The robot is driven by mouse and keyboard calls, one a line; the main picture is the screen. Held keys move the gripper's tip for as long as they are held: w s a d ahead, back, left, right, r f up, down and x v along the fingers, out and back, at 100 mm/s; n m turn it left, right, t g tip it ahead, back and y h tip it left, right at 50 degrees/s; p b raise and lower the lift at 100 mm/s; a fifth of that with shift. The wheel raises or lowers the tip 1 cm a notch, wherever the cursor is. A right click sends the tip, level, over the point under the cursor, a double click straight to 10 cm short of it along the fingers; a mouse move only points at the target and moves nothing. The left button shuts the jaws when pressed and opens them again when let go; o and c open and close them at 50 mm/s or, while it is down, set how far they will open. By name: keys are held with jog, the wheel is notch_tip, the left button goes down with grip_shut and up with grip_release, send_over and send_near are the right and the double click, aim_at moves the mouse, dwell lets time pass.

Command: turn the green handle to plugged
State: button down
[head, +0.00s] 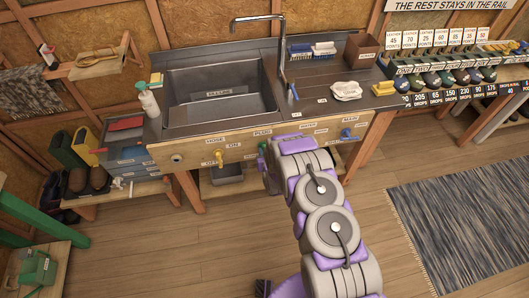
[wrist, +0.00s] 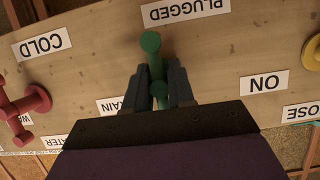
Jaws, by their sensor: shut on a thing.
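The green handle (wrist: 150,43) is between my gripper's fingers in the wrist view. Its round end sticks out past the fingertips, toward the upside-down PLUGGED label (wrist: 185,10). My gripper (wrist: 158,80) is shut on the handle in front of the wooden panel (wrist: 220,60). In the head view a bit of green handle (head: 262,147) shows at the panel beside my arm; my fingers are mostly hidden behind the arm there. A label ending in "RAIN" (wrist: 110,105) is partly covered by a finger.
A red handle (wrist: 30,105) is on the panel left of my gripper in the wrist view, near the COLD label (wrist: 42,45). A yellow handle (head: 219,158) and a blue one (head: 346,133) flank the green one in the head view. The sink (head: 220,98) is above.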

jog(key=shift+s+d+f, duration=0.1)
jog(key=shift+s+f, duration=0.2)
jog(key=shift+f, duration=0.2)
jog(key=c, duration=1.3)
grip_release()
jog(key=shift+o, duration=0.9)
jog(key=shift+w, duration=0.2)
jog(key=shift+o, duration=0.2)
jog(key=shift+r, duration=0.25)
jog(key=p+v, duration=0.2)
jog(key=v, duration=1.5)
jog(key=shift+r, duration=0.15)
